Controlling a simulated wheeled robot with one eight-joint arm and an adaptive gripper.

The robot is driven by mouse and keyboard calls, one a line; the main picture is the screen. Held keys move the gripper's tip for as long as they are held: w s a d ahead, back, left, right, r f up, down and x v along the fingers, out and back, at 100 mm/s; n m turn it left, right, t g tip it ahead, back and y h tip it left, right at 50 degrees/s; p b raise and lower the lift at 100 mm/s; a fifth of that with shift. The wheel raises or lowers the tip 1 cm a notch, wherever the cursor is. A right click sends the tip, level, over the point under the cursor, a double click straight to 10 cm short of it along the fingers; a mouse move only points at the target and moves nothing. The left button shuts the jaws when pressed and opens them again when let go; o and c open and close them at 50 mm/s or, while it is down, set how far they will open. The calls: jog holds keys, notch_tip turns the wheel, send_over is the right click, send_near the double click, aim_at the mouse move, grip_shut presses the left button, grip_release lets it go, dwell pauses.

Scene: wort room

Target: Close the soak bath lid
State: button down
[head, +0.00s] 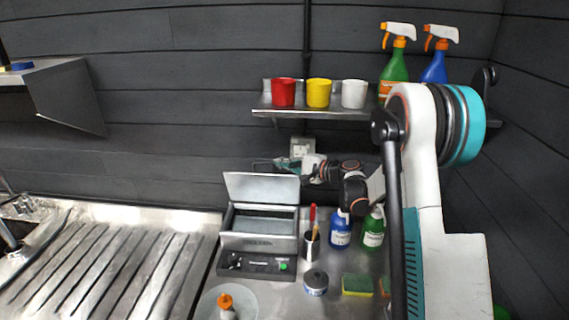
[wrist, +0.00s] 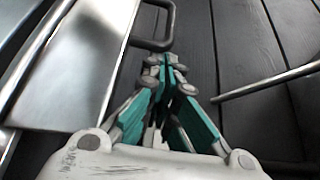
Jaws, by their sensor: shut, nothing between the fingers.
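The soak bath (head: 258,243) is a steel box with a dark front panel on the worktop. Its lid (head: 262,188) stands raised at the back, leaning slightly backward, and the basin is open. In the wrist view the lid is the pale metal panel (wrist: 92,65) at the left, with a dark loop handle (wrist: 168,40) near my fingertips. My gripper (head: 272,164) is at the lid's upper edge, partly hidden behind it. In the wrist view my gripper (wrist: 165,66) has its teal fingers closed together, empty, beside the lid. I cannot tell whether it touches the lid.
A shelf (head: 300,112) above holds red, yellow and white cups and two spray bottles. Right of the bath stand a brush holder (head: 311,247), a blue bottle (head: 340,232), a green bottle (head: 373,232), a small tin (head: 315,283) and a sponge (head: 356,285). A ribbed drainboard (head: 110,262) lies left.

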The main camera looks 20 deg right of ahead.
aim_at(282, 176)
jog(key=shift+f, duration=0.1)
jog(key=shift+s+a+f+b, duration=0.2)
jog(key=shift+s+b, duration=0.25)
jog(key=shift+b, duration=0.2)
jog(key=s+b, duration=0.1)
jog(key=s+a+n+b, duration=0.1)
jog(key=s, duration=0.1)
jog(key=s+f+n+t+b, duration=0.1)
jog(key=b, duration=0.1)
jog(key=shift+s+a+f+y, duration=0.1)
jog(key=shift+s+a+y, duration=0.05)
jog(key=shift+a+y, duration=0.2)
jog(key=s+a+f+b, duration=0.3)
jog(key=s+f+b, duration=0.1)
jog(key=s+b, duration=0.2)
jog(key=shift+s+f, duration=0.35)
jog(key=shift+r, duration=0.1)
